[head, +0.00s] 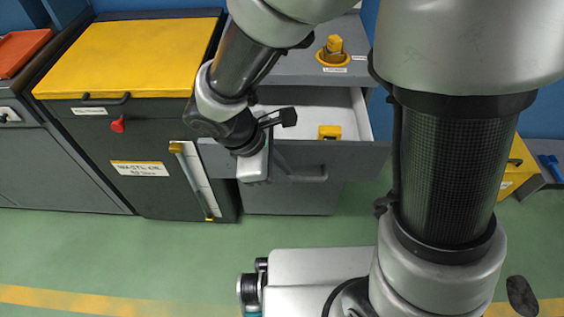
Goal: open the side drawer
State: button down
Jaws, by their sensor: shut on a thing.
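The side drawer (350,150) is a grey-fronted drawer in the cabinet at the centre, pulled out so that its pale inside shows. A small yellow block (329,131) lies in it near the front. Its dark bar handle (308,178) runs across the front. My gripper (270,168) is at the left end of this handle and shut on it. The fingertips are mostly hidden by the hand and wrist.
A yellow-topped waste bin cabinet (130,55) with a red knob (118,125) stands close on the left. A yellow knob (334,48) sits on the grey cabinet top. Green floor (190,250) is clear in front. A yellow box (518,165) stands at right.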

jog(key=c, duration=1.8)
grip_release()
jog(key=shift+r, duration=0.1)
jog(key=p+v, duration=0.5)
jog(key=v, duration=1.2)
jog(key=shift+r, duration=0.1)
